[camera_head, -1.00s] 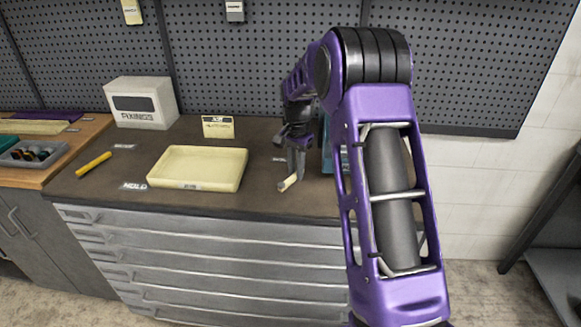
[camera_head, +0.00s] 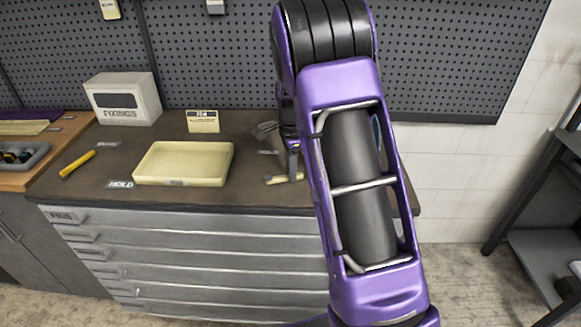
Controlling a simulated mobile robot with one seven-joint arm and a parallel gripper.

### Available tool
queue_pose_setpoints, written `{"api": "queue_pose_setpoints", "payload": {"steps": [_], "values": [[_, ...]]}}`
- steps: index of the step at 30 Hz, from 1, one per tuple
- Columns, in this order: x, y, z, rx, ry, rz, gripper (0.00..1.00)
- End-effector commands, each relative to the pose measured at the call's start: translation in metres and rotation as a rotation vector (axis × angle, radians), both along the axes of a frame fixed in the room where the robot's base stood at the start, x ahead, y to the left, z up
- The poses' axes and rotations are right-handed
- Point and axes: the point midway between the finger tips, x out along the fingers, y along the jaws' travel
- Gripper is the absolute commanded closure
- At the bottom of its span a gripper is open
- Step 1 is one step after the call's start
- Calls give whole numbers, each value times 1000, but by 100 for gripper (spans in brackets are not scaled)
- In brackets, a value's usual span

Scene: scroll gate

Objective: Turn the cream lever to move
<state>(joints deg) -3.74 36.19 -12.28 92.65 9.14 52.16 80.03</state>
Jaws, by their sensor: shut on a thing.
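The cream lever (camera_head: 278,180) lies low over the bench top near its front edge, just left of my arm. It runs roughly left to right, with a darker left end. My gripper (camera_head: 293,175) points down and is shut on the lever near its right part. My purple arm hides what lies behind and to the right of it, so the lever's pivot cannot be made out. A small dark label (camera_head: 268,153) is on the bench behind the lever. A HOLD label (camera_head: 121,184) lies farther left.
A cream tray (camera_head: 184,181) sits left of the lever, with a small sign (camera_head: 203,121) behind it. A yellow bar (camera_head: 77,164) lies at the left, and a white FIXINGS box (camera_head: 123,98) stands at the back. The pegboard wall closes the rear.

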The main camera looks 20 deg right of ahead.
Motion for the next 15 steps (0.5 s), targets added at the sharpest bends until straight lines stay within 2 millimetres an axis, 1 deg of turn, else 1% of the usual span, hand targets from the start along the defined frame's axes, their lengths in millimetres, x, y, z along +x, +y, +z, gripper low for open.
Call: {"api": "queue_pose_setpoints", "payload": {"steps": [15], "values": [[-2, 1, 0, 1, 0, -37, 100]]}}
